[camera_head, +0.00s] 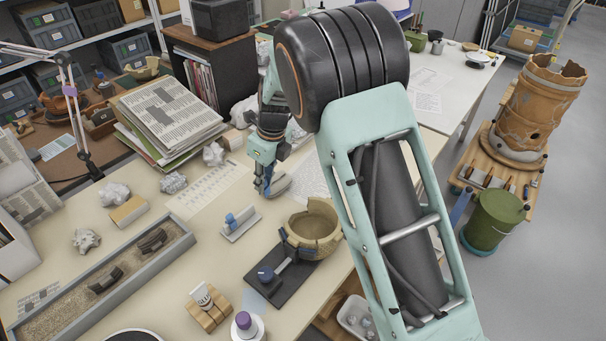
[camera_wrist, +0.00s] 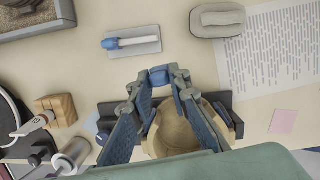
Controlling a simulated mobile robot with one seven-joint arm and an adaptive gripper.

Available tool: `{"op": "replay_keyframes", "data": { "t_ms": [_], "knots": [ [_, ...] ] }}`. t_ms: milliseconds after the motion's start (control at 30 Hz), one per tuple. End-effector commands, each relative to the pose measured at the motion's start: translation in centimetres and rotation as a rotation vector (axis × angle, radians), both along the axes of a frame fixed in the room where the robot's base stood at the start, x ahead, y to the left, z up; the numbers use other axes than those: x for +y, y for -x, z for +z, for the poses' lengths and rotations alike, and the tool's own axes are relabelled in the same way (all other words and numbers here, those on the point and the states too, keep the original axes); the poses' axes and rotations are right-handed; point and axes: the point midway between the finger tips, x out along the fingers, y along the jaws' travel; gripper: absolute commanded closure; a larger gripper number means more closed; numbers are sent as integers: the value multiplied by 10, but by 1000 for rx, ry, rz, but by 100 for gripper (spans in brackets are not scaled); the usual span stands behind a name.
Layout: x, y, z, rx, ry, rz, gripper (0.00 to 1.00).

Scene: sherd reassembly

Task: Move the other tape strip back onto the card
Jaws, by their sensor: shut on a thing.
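My gripper (camera_wrist: 160,80) is shut on a small blue tape strip (camera_wrist: 160,74), held between the fingertips. In the wrist view they appear in front of the bowl's upper rim. The pale grey card (camera_wrist: 146,48) lies on the table beyond the fingertips, with a white piece and a blue piece (camera_wrist: 109,43) on it. The card also shows in the head view (camera_head: 238,235), left of and in front of my gripper (camera_head: 267,190). The held strip cannot be made out in the head view. The tan broken-rimmed bowl (camera_head: 313,228) stands on a dark stand (camera_head: 276,292).
A grey rounded block (camera_wrist: 217,20) and a printed sheet (camera_wrist: 275,60) lie beyond the fingertips. A sand tray (camera_head: 65,310), wooden block (camera_head: 208,311) and purple-capped jar (camera_head: 246,325) stand left and front. Bare table surrounds the card.

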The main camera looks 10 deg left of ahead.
Motion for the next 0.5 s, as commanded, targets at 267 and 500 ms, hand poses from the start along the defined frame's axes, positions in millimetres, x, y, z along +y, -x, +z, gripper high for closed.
{"op": "replay_keyframes", "data": {
  "t_ms": [267,500],
  "knots": [
    [57,-3,-26,3,-26,-116,91],
    [64,-3,-35,4,-30,-133,91]
  ]
}}
